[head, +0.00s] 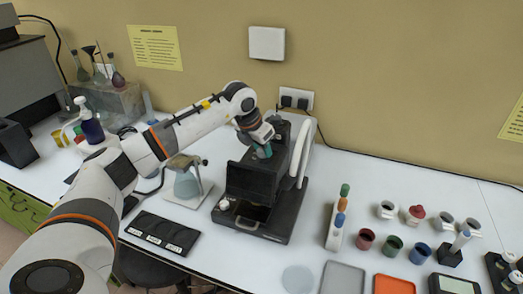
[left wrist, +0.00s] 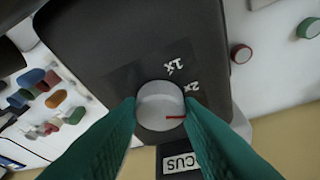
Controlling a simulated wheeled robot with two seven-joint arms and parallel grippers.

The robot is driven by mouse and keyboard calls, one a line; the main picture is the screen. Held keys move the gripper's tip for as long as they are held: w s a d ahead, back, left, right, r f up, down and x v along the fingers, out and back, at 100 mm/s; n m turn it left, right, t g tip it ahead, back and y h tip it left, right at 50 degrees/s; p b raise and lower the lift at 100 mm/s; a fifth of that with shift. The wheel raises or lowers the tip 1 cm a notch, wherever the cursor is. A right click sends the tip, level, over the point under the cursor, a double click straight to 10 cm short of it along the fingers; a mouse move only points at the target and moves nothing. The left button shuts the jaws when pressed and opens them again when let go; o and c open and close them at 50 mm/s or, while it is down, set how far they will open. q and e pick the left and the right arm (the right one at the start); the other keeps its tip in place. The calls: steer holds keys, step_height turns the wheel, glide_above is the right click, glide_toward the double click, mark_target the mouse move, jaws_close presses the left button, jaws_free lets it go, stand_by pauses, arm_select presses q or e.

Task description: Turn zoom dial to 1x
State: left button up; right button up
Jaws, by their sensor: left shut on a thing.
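The zoom dial (left wrist: 158,104) is a round, pale grey knob on the black analysis device (head: 252,181). In the left wrist view, a red line on the dial points right, near the white 2x label (left wrist: 192,87). The white 1x label (left wrist: 174,66) is printed above and slightly right of the dial. My left gripper (left wrist: 161,108) has its two teal fingers shut on opposite sides of the dial. In the head view, my left gripper (head: 264,151) is at the upper part of the device, and the dial cannot be made out there. My right gripper is not in view.
A FOCUS label, partly cut off, (left wrist: 181,162) lies below the dial. A flask (head: 187,185) stands left of the device, and a black three-part tray (head: 162,232) lies in front. Coloured cups (head: 393,244) and a bottle rack (head: 336,225) stand to the right.

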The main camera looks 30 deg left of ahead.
arm_select(q)
steer(key=n+y+b, duration=0.1)
steer(key=n, duration=0.2)
steer(key=shift+w+d+n+b, duration=0.1)
steer(key=shift+n+b, duration=0.3)
steer(key=n+y+b, duration=0.1)
steer(key=n, duration=0.2)
steer(key=shift+d+n+y+b, duration=0.1)
steer(key=shift+n+y+b, duration=0.2)
steer(key=shift+y+b, duration=0.1)
steer(key=n+g+y+b, duration=0.1)
steer(key=n, duration=0.2)
steer(key=shift+w+r+n+g+y+b, duration=0.1)
steer(key=shift+n+g+y+b, duration=0.4)
steer(key=shift+n, duration=1.2)
steer(key=o, duration=1)
steer(key=shift+d, duration=0.1)
